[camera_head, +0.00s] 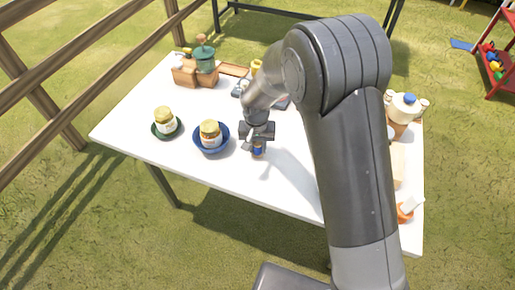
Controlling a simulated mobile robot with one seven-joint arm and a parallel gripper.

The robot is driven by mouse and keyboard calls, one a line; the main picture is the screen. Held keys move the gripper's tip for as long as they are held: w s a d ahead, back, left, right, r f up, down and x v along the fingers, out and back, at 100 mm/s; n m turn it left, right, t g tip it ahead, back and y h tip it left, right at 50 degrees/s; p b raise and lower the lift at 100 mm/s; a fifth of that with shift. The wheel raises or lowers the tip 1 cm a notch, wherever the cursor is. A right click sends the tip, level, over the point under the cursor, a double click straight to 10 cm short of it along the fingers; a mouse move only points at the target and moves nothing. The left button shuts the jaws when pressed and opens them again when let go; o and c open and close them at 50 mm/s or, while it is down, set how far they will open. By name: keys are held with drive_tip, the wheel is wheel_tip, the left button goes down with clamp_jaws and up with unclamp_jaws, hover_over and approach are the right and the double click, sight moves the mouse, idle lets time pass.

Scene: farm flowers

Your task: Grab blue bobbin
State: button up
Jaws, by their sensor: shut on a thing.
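My gripper (258,143) points down over the white table (215,181), right of the blue bowl. It is shut on a small blue bobbin (258,150), which shows between and just below the fingers. The bobbin has a tan or orange part at its lower end. I cannot tell whether it touches the table or hangs just above it.
A jar (210,134) sits in the blue bowl (225,146). Another jar (165,121) stands on a dark green dish (155,132). A wooden crate (186,75) stands at the back left. A white bottle (405,107) stands at the right. My arm hides the table's middle right. The front left is clear.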

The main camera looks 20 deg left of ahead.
drive_tip(key=shift+c, duration=1.2)
